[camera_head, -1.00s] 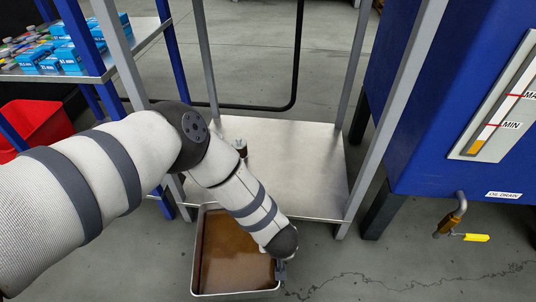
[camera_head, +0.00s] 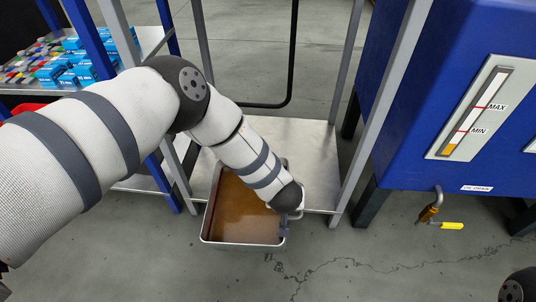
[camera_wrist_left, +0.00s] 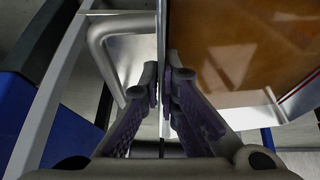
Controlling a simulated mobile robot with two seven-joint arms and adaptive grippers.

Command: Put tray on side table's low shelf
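The tray (camera_head: 240,243) is a metal pan holding brown liquid. It overlaps the front edge of the side table's low shelf (camera_head: 315,160), a bare metal plate between grey posts. The near part of the tray sticks out in front. I cannot tell whether it touches the shelf. My left gripper (camera_head: 285,226) is at the tray's right side. In the left wrist view its fingers (camera_wrist_left: 165,98) are closed on either side of the tray's thin wall, beside a bent metal handle (camera_wrist_left: 100,45). My left forearm hides part of the tray and shelf. My right gripper is out of view.
A blue tank (camera_head: 470,90) with a level gauge and a yellow-handled drain valve (camera_head: 440,225) stands on the right. A rack with blue boxes (camera_head: 60,72) stands at the left. Grey posts (camera_head: 345,175) flank the shelf opening. The floor in front is clear.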

